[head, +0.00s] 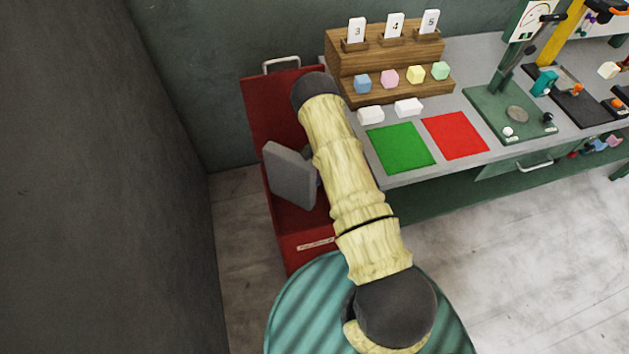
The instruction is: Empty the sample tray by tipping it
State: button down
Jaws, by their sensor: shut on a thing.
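The sample tray (288,176) is a grey, flat-looking slab at the left of centre. It stands steeply tilted, nearly on edge, in or over the open red bin (265,110). One broad flat face shows; I cannot tell whether anything is left in it. My gripper (311,158) is at the tray's right edge, mostly hidden behind my pale yellow arm. It is shut on the tray. The bin's inside is largely covered by the tray and my arm, so its contents are hidden.
A grey bench to the right holds a green mat (401,148), a red mat (456,135), two white blocks and a wooden rack (386,63) with coloured foam cubes and numbered cards. A press (510,111) stands farther right. A dark wall (90,180) closes the left side.

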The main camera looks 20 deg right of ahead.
jog(key=shift+w+d+f+g+y+b, duration=0.3)
jog(key=shift+w+d+g+y+b, duration=0.35)
jog(key=shift+b, duration=1.45)
jog(key=shift+w+d+b, duration=0.35)
jog(key=shift+w+b, duration=0.05)
jog(key=shift+b, duration=0.65)
jog(key=s+a+n+h, duration=0.1)
jog(key=s+n, duration=0.1)
jog(key=s+a+r+n+g+h, duration=0.1)
jog(key=s+a+n+h, duration=0.1)
jog(key=s+n, duration=0.1)
jog(key=s+a+r+n+g+h, duration=0.1)
jog(key=s+n, duration=0.1)
jog(key=n, duration=0.1)
jog(key=shift+s+a+r, duration=0.1)
jog(key=shift+s+a, duration=0.1)
jog(key=shift+s+r+n+h, duration=0.15)
jog(key=shift+s+n+h, duration=0.25)
jog(key=shift+n, duration=0.1)
